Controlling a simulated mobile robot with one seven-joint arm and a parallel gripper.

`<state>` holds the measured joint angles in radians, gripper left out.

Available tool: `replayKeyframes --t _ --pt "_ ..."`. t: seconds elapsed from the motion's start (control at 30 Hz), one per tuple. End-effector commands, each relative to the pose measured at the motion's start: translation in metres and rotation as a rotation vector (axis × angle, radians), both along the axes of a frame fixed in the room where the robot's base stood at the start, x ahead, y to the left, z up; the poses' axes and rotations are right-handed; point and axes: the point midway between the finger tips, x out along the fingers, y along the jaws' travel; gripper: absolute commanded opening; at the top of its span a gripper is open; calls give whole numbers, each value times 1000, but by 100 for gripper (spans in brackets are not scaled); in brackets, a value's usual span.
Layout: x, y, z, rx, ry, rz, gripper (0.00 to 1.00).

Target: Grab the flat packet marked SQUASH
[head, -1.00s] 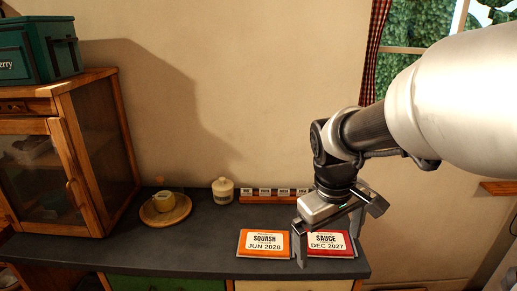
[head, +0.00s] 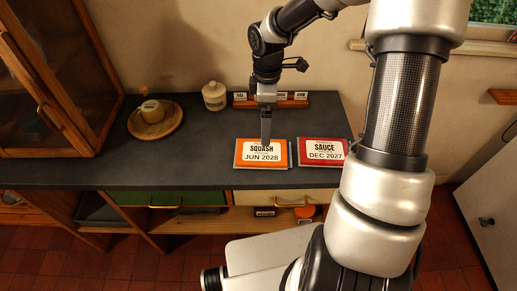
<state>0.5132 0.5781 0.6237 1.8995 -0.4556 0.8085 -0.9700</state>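The flat packet marked SQUASH (head: 246,159) lies on the dark countertop. It has an orange border and a white label reading SQUASH, JUN 2028. My gripper (head: 266,138) points down at the packet's upper middle, its fingertip end overlapping the label's top edge. I see the fingers edge-on, one in front of the other, so the gap between them is hidden. I cannot tell whether they touch the packet. A similar red packet marked SAUCE, DEC 2027 (head: 324,158) lies just to the right with a narrow gap between.
A row of small labelled blocks (head: 292,100) stands behind the packets, with a lidded jar (head: 214,96) to its left. A glass-fronted cabinet (head: 60,75) stands at left. The counter (head: 190,160) is clear left of the packets.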

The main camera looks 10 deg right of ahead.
Motion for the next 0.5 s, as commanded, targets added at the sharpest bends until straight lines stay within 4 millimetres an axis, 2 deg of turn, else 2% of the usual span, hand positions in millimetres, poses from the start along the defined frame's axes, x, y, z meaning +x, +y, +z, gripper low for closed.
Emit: replayKeyframes --t 0.03,0.1,0.3,0.5 --pt "-2 1 -14 1 6 2 100" --pt "-2 1 -29 0 6 0 100" --pt "-1 1 -68 1 4 -1 100" --pt "0 1 -84 -1 0 -2 100"
